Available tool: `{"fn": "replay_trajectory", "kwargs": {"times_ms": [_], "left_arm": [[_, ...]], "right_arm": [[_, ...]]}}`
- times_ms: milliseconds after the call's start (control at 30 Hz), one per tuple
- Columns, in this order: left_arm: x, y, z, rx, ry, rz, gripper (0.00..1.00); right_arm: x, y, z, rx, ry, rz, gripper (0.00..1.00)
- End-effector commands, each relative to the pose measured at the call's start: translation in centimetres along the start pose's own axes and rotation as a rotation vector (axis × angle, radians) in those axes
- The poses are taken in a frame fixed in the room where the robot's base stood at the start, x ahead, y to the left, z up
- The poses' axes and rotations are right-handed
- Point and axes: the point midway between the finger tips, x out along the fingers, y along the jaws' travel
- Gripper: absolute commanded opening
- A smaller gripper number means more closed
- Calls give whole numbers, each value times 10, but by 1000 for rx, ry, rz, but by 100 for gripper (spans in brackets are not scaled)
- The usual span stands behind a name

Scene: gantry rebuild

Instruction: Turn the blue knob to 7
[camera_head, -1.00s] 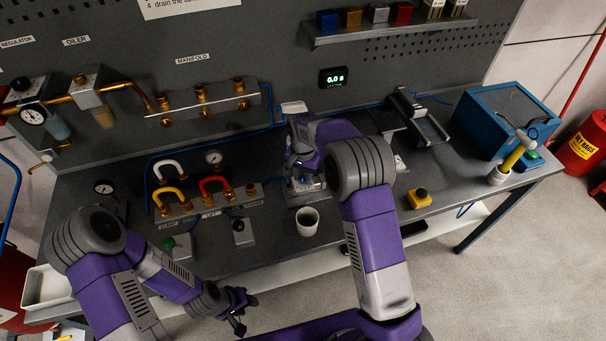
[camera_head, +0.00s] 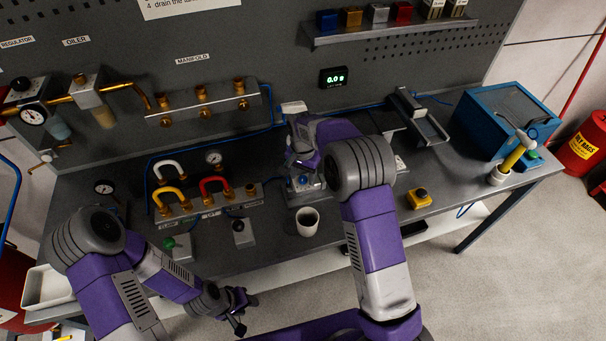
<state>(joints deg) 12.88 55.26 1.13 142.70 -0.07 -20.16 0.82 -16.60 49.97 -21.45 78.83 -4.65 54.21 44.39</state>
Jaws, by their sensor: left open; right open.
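The blue knob (camera_head: 303,180) is on a small light-coloured box (camera_head: 308,197) on the bench, in the middle of the head view. My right gripper (camera_head: 297,172) is over the knob and points down at it. The gripper and forearm hide part of the knob and its dial, so I cannot read the number it points to. I cannot tell whether the fingers touch the knob. My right gripper is open. My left gripper (camera_head: 238,308) is open and empty, in front of the bench's front edge and far from the knob.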

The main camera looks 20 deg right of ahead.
Motion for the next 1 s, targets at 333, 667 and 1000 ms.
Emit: {"fn": "replay_trajectory", "kwargs": {"times_ms": [333, 667, 1000], "left_arm": [[-2, 1, 0, 0, 0, 0, 43], [-3, 1, 0, 0, 0, 0, 43], [-3, 1, 0, 0, 0, 0, 43]], "right_arm": [[-56, -1, -1, 0, 5, -4, 55], [-73, 0, 0, 0, 2, -1, 55], [-72, 0, 0, 0, 2, -2, 55]]}}
